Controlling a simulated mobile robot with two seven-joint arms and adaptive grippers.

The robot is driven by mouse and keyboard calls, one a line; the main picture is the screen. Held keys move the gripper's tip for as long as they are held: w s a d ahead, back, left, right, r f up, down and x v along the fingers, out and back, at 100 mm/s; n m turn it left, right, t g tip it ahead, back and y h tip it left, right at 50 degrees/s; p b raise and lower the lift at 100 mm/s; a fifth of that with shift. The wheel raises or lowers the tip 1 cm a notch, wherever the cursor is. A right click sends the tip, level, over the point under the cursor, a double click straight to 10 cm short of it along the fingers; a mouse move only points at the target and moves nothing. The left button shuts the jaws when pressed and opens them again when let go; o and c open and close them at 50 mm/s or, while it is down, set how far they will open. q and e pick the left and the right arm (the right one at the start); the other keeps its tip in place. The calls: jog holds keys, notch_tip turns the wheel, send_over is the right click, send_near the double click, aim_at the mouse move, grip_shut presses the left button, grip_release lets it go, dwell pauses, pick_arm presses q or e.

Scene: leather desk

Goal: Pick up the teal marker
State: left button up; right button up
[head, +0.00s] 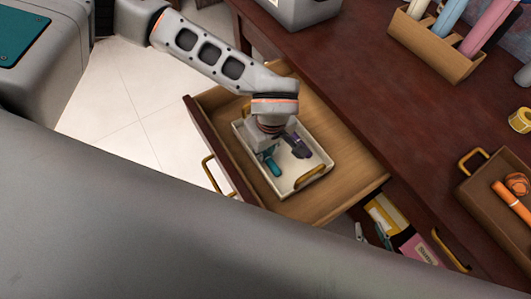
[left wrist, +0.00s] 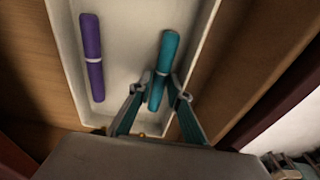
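The teal marker (left wrist: 162,70) lies in a white tray (left wrist: 70,60) inside the open drawer; a teal piece (head: 272,164) also shows in the head view. My left gripper (left wrist: 157,92) reaches down into the tray. Its fingers are apart, one on each side of the marker's near part, with a gap visible on the left side. Contact on the right side is hard to tell. A purple marker (left wrist: 93,55) lies in the same tray, left of the teal one. My right gripper (head: 372,234) shows only as two separated fingertips, low by the desk's front; its arm is hidden.
The tray has brass handles (head: 310,178) and sits in the wooden drawer (head: 345,172). Drawer walls stand close around my left gripper. On the desktop are a wooden holder (head: 432,45) with rolls, a brown tray (head: 485,210) with orange items, and yellow tape (head: 520,120).

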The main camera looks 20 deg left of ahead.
pick_arm(q)
jog(key=c, duration=0.5)
